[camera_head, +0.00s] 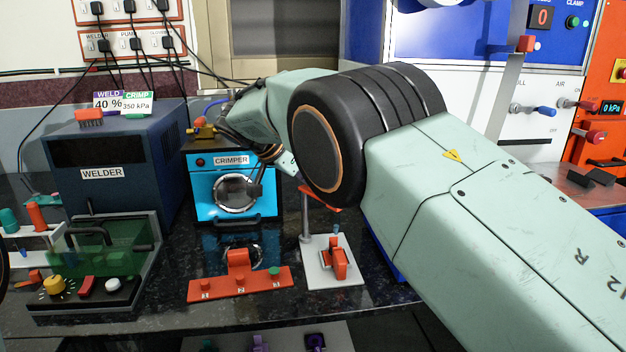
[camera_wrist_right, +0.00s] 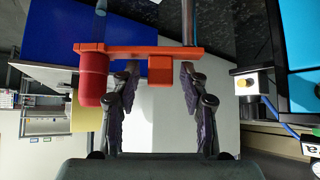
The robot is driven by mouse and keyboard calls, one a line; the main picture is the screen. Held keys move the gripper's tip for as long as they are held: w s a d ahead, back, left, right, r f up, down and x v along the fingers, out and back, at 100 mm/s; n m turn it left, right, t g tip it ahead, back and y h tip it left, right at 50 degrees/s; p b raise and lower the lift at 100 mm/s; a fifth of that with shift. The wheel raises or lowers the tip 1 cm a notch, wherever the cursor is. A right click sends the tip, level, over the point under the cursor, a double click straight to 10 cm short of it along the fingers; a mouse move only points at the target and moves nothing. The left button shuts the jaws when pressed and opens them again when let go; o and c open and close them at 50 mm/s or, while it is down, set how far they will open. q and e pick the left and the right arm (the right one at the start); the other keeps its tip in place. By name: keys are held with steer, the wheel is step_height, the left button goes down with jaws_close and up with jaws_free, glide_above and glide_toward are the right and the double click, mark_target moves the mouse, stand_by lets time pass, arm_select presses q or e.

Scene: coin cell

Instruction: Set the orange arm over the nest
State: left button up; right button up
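The orange arm (camera_head: 321,196) sits on top of a grey post (camera_head: 305,215) that rises from a white base plate (camera_head: 322,283). My right arm hides part of it. In the right wrist view the orange arm (camera_wrist_right: 130,50) crosses the top of the gripper's gap, with a red knob (camera_wrist_right: 92,85) at its left end and an orange block (camera_wrist_right: 160,68) below it. My right gripper (camera_wrist_right: 154,95) is open, its purple-padded fingers apart on either side of the block. An orange fitting (camera_head: 338,262) stands on the plate; whether it is the nest I cannot tell. My left gripper is out of view.
A numbered orange rack (camera_head: 240,285) lies left of the plate. The blue crimper (camera_head: 232,185) and the welder (camera_head: 110,165) stand behind, with a green-shielded box (camera_head: 95,285) at left front. My right arm blocks the view on the right.

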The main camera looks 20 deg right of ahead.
steer(key=shift+w+d, duration=0.1)
steer(key=shift+d, duration=0.05)
step_height(320, 180, up, 10)
stand_by(0.6)
steer(key=shift+f, duration=0.1)
